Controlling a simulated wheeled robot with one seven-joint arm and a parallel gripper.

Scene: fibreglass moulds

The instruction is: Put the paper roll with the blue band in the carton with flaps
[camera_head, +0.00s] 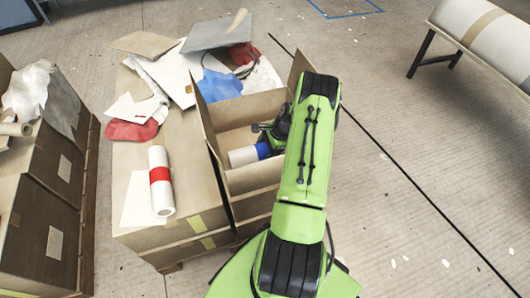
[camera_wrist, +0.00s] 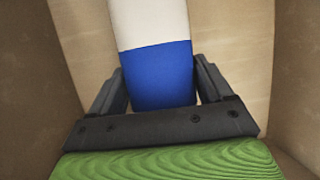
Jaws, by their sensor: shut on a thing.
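The white paper roll with the blue band (camera_head: 246,155) lies inside the open carton with flaps (camera_head: 262,178), seen in the head view. In the wrist view the roll (camera_wrist: 150,22) runs away from me, and its blue band (camera_wrist: 157,75) sits between my fingers. My gripper (camera_wrist: 158,85) is shut on the roll at the band, with carton walls on both sides. In the head view my green arm hides part of the carton and most of my gripper (camera_head: 268,140). I cannot tell whether the roll touches the carton floor.
Another box stack (camera_head: 48,190) stands far left.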

